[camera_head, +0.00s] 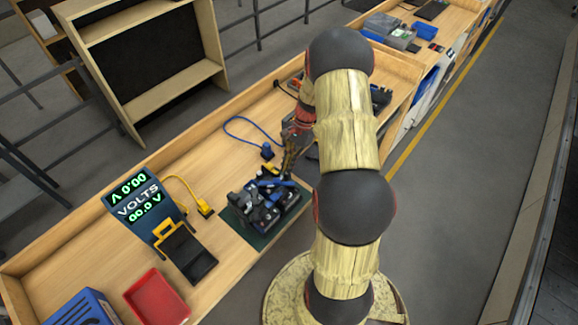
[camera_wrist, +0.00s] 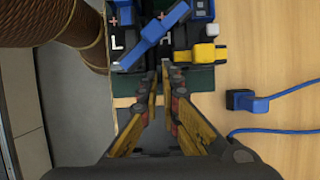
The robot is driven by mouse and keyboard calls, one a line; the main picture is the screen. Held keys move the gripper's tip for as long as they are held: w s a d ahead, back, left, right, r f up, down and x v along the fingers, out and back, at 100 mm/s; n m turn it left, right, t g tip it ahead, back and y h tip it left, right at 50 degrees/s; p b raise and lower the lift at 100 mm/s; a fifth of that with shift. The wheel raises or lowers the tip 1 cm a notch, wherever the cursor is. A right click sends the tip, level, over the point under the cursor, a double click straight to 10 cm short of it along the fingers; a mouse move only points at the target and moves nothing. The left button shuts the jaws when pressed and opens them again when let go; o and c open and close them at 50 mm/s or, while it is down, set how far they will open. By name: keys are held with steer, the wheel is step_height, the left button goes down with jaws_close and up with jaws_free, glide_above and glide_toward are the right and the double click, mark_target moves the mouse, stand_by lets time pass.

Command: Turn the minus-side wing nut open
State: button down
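A dark terminal block (camera_head: 262,203) with blue and black parts sits on a dark green mat (camera_head: 288,222) on the bench. In the wrist view, a long blue lever-like piece (camera_wrist: 153,38) lies diagonally across it, and a yellow piece (camera_wrist: 203,53) sticks out to the right. I cannot make out which part is the minus-side wing nut. My gripper (camera_wrist: 160,74) points at the block's near edge. A narrow gap shows between its fingertips, with nothing held. In the head view, my gripper (camera_head: 287,168) is just beyond the block.
A blue plug (camera_wrist: 245,102) with a blue cable lies on bare wood at the right. In the head view, a volt meter (camera_head: 140,207) reading zero, a yellow plug (camera_head: 204,207), a red tray (camera_head: 157,298) and a blue bin (camera_head: 85,308) stand left of the block.

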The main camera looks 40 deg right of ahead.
stand_by(0.4)
steer(key=c, duration=2.1)
jaws_free()
steer(key=shift+o, duration=0.3)
steer(key=v, duration=1.2)
steer(key=shift+w+n, duration=0.2)
steer(key=shift+n, duration=0.2)
